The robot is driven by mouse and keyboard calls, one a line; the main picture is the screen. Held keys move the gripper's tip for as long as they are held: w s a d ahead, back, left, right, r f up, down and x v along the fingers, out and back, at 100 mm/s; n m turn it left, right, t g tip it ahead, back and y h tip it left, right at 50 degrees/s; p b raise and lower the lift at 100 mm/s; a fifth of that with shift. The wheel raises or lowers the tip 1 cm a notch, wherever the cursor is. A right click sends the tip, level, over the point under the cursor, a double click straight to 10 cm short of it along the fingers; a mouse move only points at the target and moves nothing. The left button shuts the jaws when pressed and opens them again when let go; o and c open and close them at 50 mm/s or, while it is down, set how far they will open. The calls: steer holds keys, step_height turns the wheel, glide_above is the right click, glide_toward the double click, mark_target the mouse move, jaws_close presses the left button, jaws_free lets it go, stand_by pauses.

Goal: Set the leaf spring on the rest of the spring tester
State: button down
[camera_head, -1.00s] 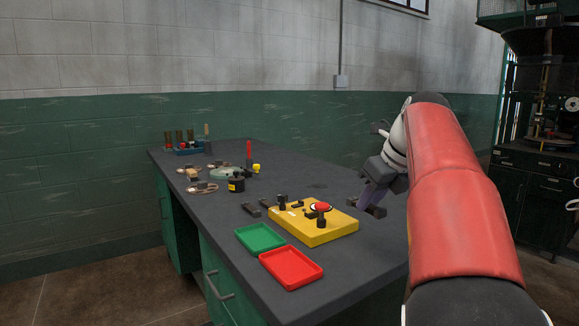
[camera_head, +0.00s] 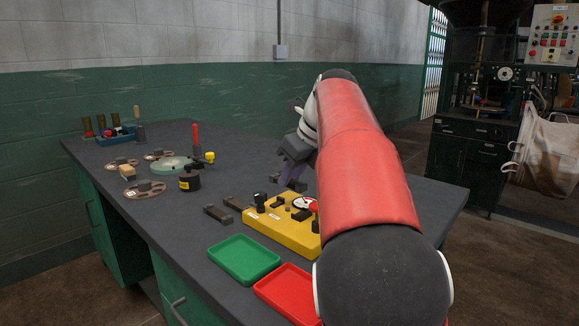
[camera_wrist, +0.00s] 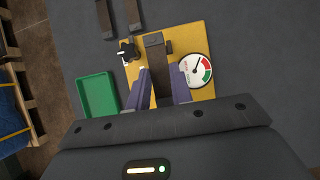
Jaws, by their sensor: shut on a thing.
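The leaf spring (camera_wrist: 157,57) is a dark bar held between the purple fingers of my gripper (camera_wrist: 163,88) in the wrist view. My gripper, also in the head view (camera_head: 292,178), is shut on it. The spring tester (camera_head: 262,233) is a yellow box with a dial, a dark knob and dark fittings on top. In the wrist view the spring overlaps the tester's yellow top (camera_wrist: 181,43), with the dial (camera_wrist: 195,70) to its right. I cannot tell whether the spring touches the tester. My red arm hides the tester's right end in the head view.
Two dark bars (camera_head: 217,213) lie left of the tester. A green tray (camera_head: 244,259) and a red tray (camera_head: 285,290) lie in front of it. The bench's right end (camera_head: 425,200) is clear.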

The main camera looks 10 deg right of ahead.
steer(key=shift+f+b, duration=1.7)
steer(key=shift+f, duration=0.9)
steer(key=shift+p, duration=0.35)
steer(key=c, duration=1.2)
jaws_free()
steer(key=shift+o, duration=0.2)
step_height(320, 180, up, 3)
steer(key=p, duration=0.3)
steer(key=shift+r, duration=2)
